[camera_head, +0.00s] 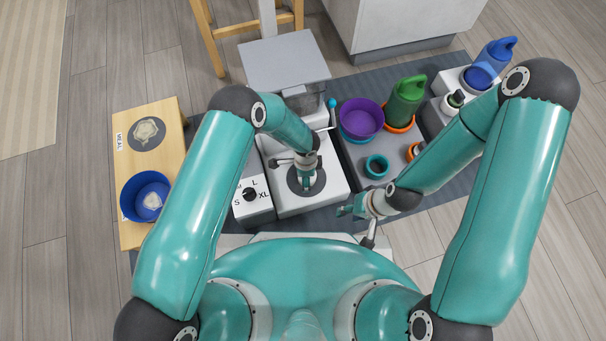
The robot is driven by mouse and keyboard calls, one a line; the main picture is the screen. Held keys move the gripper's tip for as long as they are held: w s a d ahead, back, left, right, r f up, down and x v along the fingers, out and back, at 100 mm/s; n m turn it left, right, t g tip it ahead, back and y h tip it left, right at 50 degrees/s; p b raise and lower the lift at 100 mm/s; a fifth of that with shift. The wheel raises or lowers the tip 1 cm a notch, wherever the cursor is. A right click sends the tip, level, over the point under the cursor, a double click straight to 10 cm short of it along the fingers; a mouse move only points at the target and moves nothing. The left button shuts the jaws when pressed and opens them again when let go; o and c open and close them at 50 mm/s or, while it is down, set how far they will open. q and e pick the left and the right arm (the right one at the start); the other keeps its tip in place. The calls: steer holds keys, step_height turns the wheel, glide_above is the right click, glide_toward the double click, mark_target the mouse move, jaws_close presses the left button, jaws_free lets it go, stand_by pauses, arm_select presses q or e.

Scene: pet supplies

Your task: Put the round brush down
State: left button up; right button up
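I cannot make out the round brush with certainty. My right gripper (347,210) is low in front of the grey tray (350,169), with its teal fingertips pointing left. They look close together, but whether anything is between them is too small to tell. My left gripper (306,181) points down over the dark round plate (293,186) on the white machine (333,187). Its fingertips are small and partly hidden by the wrist, so any held thing cannot be made out.
A purple bowl (361,117), a teal cup (376,166), a green bottle (405,101) and a small orange cup (411,152) stand on the tray. A wooden bench (165,110) with a blue bowl (131,199) is at left.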

arm_select(q)
steer(key=shift+r, duration=0.2)
step_height(320, 180, up, 12)
steer(key=p, duration=0.5)
steer(key=shift+s+a+f+n, duration=0.1)
steer(key=shift+s+a+n, duration=0.1)
steer(key=shift+s+n, duration=0.15)
steer(key=s+a+r+n+h, duration=0.4)
steer(key=s+a+n, duration=0.8)
steer(key=n, duration=0.7)
steer(key=s+r, duration=0.1)
steer(key=s, duration=0.1)
steer(key=shift+s+t, duration=0.3)
steer(key=shift+s, duration=0.05)
steer(key=shift+a+r, duration=0.1)
steer(key=shift+r, duration=0.05)
